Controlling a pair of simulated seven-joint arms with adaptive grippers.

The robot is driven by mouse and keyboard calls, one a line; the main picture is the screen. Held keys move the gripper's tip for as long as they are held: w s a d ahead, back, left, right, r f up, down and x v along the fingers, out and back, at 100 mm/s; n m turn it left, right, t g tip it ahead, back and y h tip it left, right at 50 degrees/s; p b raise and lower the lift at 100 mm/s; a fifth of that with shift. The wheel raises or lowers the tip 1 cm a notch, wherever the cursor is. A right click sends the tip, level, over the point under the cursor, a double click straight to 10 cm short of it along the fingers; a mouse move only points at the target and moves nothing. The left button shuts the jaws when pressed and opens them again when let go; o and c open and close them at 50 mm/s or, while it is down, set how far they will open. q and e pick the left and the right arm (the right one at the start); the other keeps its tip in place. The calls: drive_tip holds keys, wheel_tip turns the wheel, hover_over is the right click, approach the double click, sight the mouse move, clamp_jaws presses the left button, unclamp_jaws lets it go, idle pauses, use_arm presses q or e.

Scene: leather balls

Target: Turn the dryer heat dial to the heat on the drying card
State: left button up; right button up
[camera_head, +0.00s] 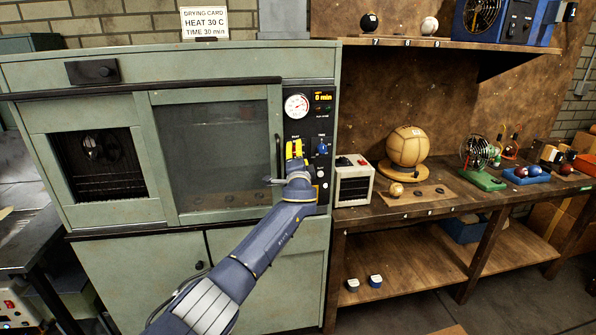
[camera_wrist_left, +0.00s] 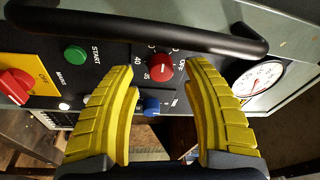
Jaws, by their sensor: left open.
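The drying card (camera_head: 205,23) stands on top of the green dryer (camera_head: 110,215) and reads HEAT 30 C, TIME 30 min. My left gripper (camera_head: 294,148), with yellow fingers, is at the dryer's black control panel and hides the heat dial in the head view. In the left wrist view the red heat dial (camera_wrist_left: 159,67) lies between the open fingertips of my left gripper (camera_wrist_left: 160,72), one on each side. I cannot tell whether they touch it. Marks 35, 40 and OFF show around it; its setting is unclear. My right gripper is out of view.
A blue knob (camera_wrist_left: 151,106), a green START button (camera_wrist_left: 75,56) and a red switch on a yellow plate (camera_wrist_left: 15,85) are close by. A black handle bar (camera_wrist_left: 140,28) and a round gauge (camera_wrist_left: 258,78) flank the dial. The display (camera_head: 323,97) reads 0 min.

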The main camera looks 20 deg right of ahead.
use_arm(q)
drive_tip(key=v, duration=1)
drive_tip(key=shift+s, duration=0.25)
drive_tip(key=shift+a+f, duration=0.1)
drive_tip(key=shift+a, duration=0.05)
